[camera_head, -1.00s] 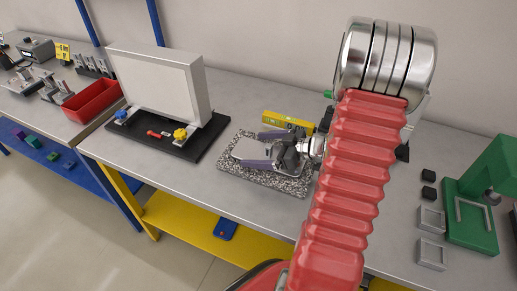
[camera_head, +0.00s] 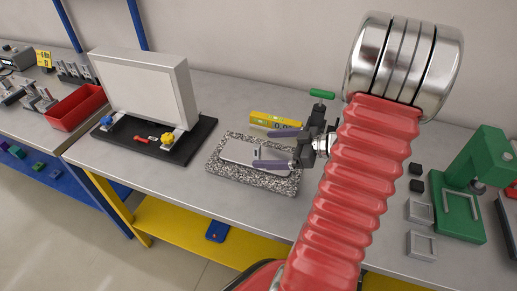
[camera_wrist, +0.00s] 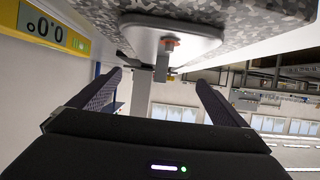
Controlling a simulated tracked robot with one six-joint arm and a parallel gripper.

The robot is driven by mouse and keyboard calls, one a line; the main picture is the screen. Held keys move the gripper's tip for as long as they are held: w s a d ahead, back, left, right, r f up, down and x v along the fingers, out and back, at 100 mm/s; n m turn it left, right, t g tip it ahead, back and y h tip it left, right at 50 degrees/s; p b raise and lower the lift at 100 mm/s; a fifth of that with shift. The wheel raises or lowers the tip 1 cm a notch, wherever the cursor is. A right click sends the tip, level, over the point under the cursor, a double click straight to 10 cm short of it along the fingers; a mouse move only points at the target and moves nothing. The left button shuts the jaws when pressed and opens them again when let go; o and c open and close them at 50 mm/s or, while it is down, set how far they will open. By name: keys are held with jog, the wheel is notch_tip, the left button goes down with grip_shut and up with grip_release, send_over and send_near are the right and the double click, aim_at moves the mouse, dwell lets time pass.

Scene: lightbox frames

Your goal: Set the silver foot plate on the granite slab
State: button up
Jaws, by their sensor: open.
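The silver foot plate (camera_head: 239,150) lies flat on the speckled granite slab (camera_head: 228,176), within its edges. In the wrist view the plate (camera_wrist: 190,31) shows against the slab (camera_wrist: 270,15), with an orange-red piece and a small grey block at its near end. My gripper (camera_head: 263,149) is open, its two purple-grey fingers reaching over the right part of the slab near the plate's right end. In the wrist view the fingers (camera_wrist: 159,79) stand wide apart with nothing clamped between them.
A yellow level (camera_head: 274,120) with a digital display lies behind the slab. A white panel on a black base (camera_head: 190,150) stands to the left. A green press (camera_head: 470,190), two grey frames and black blocks are at the right. The bench front before the slab is clear.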

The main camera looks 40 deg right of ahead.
jog(key=shift+v, duration=1.85)
jog(key=shift+s, duration=0.1)
